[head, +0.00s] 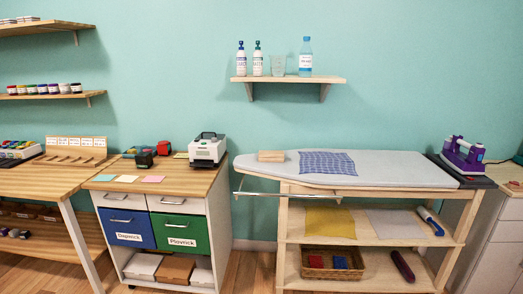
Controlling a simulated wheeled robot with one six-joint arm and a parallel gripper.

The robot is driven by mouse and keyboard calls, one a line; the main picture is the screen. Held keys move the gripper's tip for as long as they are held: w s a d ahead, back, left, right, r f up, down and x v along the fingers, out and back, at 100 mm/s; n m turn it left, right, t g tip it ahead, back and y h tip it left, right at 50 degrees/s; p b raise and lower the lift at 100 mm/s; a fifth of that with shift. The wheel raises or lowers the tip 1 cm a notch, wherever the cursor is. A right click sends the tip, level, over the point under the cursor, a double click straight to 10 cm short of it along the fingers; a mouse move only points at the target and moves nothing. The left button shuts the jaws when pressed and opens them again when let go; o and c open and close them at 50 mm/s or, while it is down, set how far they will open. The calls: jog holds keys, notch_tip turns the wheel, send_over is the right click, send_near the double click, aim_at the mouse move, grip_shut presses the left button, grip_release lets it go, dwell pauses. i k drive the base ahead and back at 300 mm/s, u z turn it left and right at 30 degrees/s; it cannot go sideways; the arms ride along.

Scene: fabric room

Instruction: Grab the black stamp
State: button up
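A small black object (145,159), which looks like the black stamp, sits on the wooden top of the drawer cabinet (185,182) at the left of the head view. It is close to a red object (164,148) of similar size, behind and to its right. A flat blue-green item (129,153) lies just to its left and behind. The black object is small in this view, so its exact shape is hard to make out. My gripper is not in view.
A white machine (208,150) stands at the cabinet's right. Colored paper sheets (152,179) lie along its front edge. A wooden table (40,183) adjoins on the left. An ironing board (400,170) stands on the right. Shelves (290,79) hang on the wall.

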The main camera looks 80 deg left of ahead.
aim_at(143, 159)
jog(key=u, duration=3.95)
jog(key=i, duration=2.55)
jog(key=z, duration=0.75)
jog(key=i, duration=1.1)
jog(key=z, duration=0.7)
